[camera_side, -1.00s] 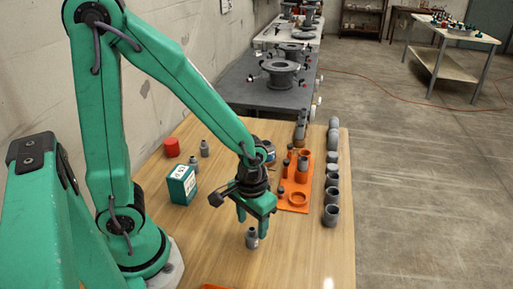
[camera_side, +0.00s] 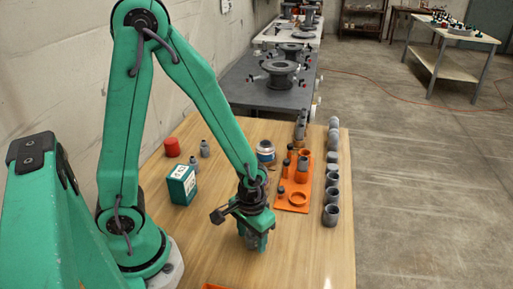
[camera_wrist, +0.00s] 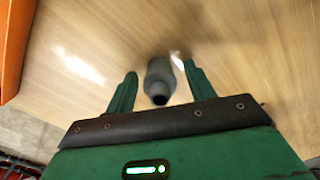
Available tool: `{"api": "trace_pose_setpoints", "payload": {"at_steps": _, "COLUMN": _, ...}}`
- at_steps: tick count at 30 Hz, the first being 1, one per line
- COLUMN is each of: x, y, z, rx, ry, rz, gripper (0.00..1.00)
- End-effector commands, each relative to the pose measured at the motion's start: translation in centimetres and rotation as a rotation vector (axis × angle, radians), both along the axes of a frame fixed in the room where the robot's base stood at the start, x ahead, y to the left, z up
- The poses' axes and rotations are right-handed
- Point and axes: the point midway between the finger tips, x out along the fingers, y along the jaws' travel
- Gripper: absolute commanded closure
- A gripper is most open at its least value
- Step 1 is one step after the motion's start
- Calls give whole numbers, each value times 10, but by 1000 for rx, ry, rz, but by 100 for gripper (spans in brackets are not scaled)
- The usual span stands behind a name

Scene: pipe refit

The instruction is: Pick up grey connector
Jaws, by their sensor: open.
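The grey connector (camera_wrist: 160,84) is a small bottle-shaped piece with a narrow neck, standing on the wooden table. In the wrist view it is between the two green fingers of my gripper (camera_wrist: 160,74), with a gap visible on each side. In the side view my gripper (camera_side: 256,240) is down low over the near part of the table, fingers pointing down. There the fingers hide most of the connector. My gripper is open and around the connector, not closed on it.
An orange tray (camera_side: 292,207) with fittings lies behind to the right, beside a row of grey pipe pieces (camera_side: 331,215). A green-and-white box (camera_side: 181,185), a red cylinder (camera_side: 172,147) and two similar grey pieces (camera_side: 205,149) stand to the left. The table front is mostly clear.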

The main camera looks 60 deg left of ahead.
Motion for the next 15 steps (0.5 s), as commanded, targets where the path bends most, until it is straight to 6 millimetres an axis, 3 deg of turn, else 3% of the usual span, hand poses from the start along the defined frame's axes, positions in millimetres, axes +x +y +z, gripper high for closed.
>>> {"api": "trace_pose_setpoints", "payload": {"at_steps": 8, "x": 0, "y": 0, "z": 0, "rx": 0, "ry": 0, "rz": 0, "gripper": 48}}
{"api": "trace_pose_setpoints", "payload": {"at_steps": 12, "x": 0, "y": 0, "z": 0, "rx": 0, "ry": 0, "rz": 0, "gripper": 75}}
{"api": "trace_pose_setpoints", "payload": {"at_steps": 15, "x": 0, "y": 0, "z": 0, "rx": 0, "ry": 0, "rz": 0, "gripper": 90}}
